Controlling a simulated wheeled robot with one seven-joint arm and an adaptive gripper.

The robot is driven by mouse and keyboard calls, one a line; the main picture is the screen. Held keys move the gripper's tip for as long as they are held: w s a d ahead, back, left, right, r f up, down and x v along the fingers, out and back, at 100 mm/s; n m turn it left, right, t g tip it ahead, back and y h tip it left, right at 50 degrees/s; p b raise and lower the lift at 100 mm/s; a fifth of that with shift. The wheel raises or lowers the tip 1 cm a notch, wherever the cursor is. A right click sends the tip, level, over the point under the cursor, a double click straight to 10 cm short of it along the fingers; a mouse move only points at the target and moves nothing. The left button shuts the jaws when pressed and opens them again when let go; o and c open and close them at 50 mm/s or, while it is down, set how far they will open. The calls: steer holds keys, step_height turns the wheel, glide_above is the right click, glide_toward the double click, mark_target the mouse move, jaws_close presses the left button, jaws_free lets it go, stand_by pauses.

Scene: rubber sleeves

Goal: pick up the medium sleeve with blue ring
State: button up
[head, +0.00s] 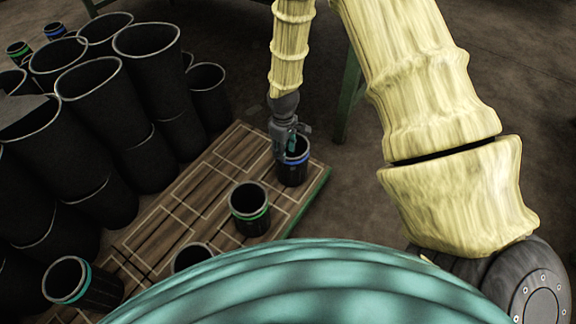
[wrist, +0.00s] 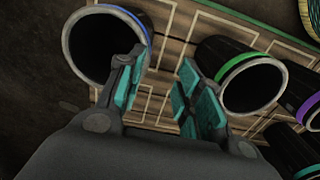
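The black sleeve with a blue ring (head: 293,174) stands upright at the far right corner of the wooden platform, its top open. It also shows at the left of the wrist view (wrist: 82,62). My gripper (head: 291,142) is at its rim, seen from above. In the wrist view my gripper (wrist: 161,78) is open, with teal pads apart and nothing between the tips. The left finger overlaps the sleeve's right rim; the right finger is outside it. I cannot tell whether the left finger is inside the opening or touching.
A green-ringed sleeve (head: 249,213) stands nearby, also close to the right finger (wrist: 250,84). A teal-ringed sleeve (head: 84,286) is at lower left. Tall black sleeves (head: 95,90) crowd the left.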

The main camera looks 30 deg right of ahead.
mark_target(292, 161)
steer(key=shift+w+d+f+b, duration=0.15)
steer(key=shift+w+f+b, duration=0.15)
steer(key=shift+w, duration=0.25)
steer(key=shift+w+d+f+b, duration=0.15)
steer(key=shift+w+b, duration=0.15)
steer(key=shift+w, duration=0.2)
steer(key=shift+f, duration=0.15)
step_height(292, 161, down, 5)
steer(key=shift+w+a+b, duration=0.15)
steer(key=shift+b, duration=0.95)
steer(key=f+b, duration=0.2)
steer(key=f, duration=0.1)
steer(key=f+b, duration=0.1)
steer(key=f, duration=0.1)
steer(key=shift+d+f, duration=0.15)
steer(key=shift+d, duration=0.15)
jaws_close()
